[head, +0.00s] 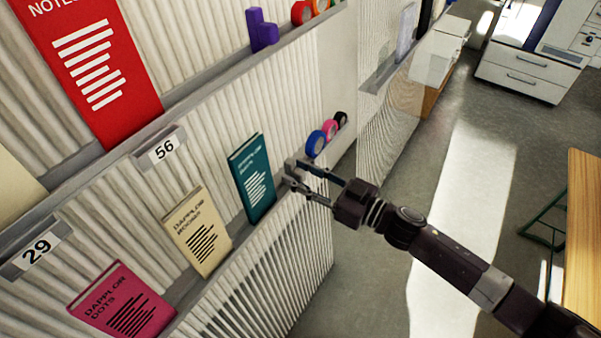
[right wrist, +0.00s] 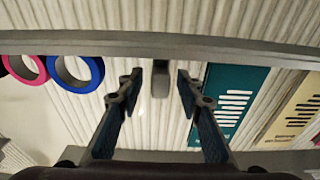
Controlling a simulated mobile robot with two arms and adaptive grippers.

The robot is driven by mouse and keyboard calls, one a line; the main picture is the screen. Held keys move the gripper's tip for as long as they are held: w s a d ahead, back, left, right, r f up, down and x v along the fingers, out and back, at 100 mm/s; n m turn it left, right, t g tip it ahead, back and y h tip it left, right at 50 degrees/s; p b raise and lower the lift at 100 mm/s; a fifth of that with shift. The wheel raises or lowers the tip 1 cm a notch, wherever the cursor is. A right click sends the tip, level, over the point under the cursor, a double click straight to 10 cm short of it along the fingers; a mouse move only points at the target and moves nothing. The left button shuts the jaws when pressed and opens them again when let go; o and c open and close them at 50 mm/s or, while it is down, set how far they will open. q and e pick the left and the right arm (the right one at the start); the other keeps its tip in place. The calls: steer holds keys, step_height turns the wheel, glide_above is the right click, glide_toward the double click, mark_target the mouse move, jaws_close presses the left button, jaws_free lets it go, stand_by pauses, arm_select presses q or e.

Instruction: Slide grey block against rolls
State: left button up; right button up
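The grey block (right wrist: 160,80) stands on the shelf ledge, seen in the right wrist view between the two fingers of my right gripper. A gap shows on each side of it, so the gripper is open around it and not clamped. In the head view my right gripper (head: 291,174) reaches the ledge between the teal book and the rolls; the block is hard to tell from the fingers there. The rolls stand in a row: blue (head: 315,143), pink (head: 329,129) and black (head: 341,119). The blue roll (right wrist: 76,73) is nearest the block, apart from it. My left gripper is not in view.
A teal book (head: 253,180) stands on the ledge close to my right gripper, on the side away from the rolls. Cream (head: 198,232) and magenta (head: 122,303) books stand further along. The ledge between block and blue roll looks clear. A purple block (head: 262,30) sits on the shelf above.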

jaws_close()
steer(key=shift+w+d, duration=0.1)
stand_by(0.3)
steer(key=shift+w+d, duration=0.45)
steer(key=shift+w, duration=0.2)
steer(key=shift+w+d, duration=0.4)
steer(key=shift+w, duration=0.25)
jaws_free()
steer(key=shift+s, duration=0.1)
steer(key=v, duration=1.2)
steer(key=shift+c, duration=0.2)
